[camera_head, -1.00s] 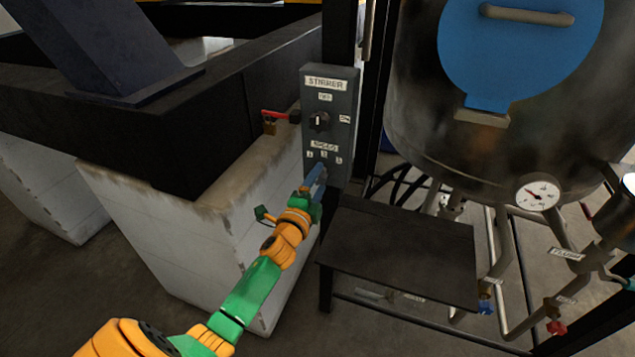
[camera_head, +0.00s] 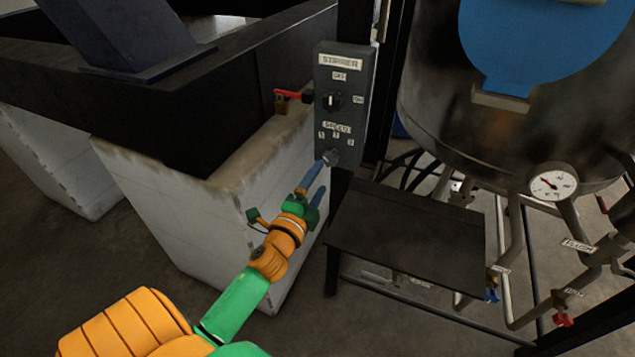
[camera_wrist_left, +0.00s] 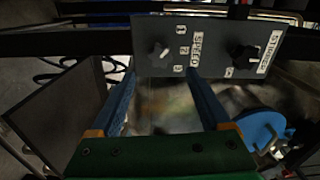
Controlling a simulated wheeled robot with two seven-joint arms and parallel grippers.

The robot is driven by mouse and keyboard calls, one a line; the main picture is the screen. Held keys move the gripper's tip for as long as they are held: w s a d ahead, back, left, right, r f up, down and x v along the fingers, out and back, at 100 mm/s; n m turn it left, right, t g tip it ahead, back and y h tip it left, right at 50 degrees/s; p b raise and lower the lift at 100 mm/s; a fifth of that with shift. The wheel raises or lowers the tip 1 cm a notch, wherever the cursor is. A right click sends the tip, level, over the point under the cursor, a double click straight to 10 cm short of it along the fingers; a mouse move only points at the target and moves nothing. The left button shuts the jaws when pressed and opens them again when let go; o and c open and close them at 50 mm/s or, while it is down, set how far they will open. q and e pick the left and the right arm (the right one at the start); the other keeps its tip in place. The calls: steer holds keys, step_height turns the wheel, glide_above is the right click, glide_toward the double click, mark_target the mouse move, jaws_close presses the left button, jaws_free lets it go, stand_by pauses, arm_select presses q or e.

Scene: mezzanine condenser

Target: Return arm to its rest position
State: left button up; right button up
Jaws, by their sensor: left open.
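My left arm reaches up from the lower left in the head view. Its gripper (camera_head: 321,176) has two blue fingers and points at the lower part of a grey control panel (camera_head: 343,110). The fingers are apart and hold nothing. The panel's speed knob (camera_head: 330,157) shows just beyond the fingertips. In the left wrist view the speed knob (camera_wrist_left: 158,52) lies ahead, between the lines of the open fingers (camera_wrist_left: 160,76). I cannot tell how wide the gap to it is. The stirrer knob (camera_head: 331,101) sits higher on the panel. My right gripper is not in view.
A dark low table (camera_head: 408,238) stands right of the gripper. A steel tank (camera_head: 440,110) with a gauge (camera_head: 553,183) and pipes is behind it. A pale block (camera_head: 215,215) stands left of the forearm, with a red-handled lever (camera_head: 291,95) above. Floor is clear at lower left.

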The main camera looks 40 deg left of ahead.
arm_select(q)
steer(key=s+d+f+n+g+h, duration=0.2)
steer(key=s+d+f+n+g, duration=0.5)
steer(key=s, duration=0.4)
steer(key=s+d+f+n+g+h, duration=0.2)
steer(key=s+d+f+n+g, duration=0.45)
steer(key=s, duration=0.55)
step_height(320, 180, down, 20)
steer(key=s+m+g, duration=0.2)
steer(key=s, duration=0.1)
steer(key=s+a+f+g, duration=0.1)
steer(key=s+a+f, duration=0.1)
steer(key=s+f, duration=0.6)
steer(key=s, duration=0.3)
steer(key=shift+f, duration=0.2)
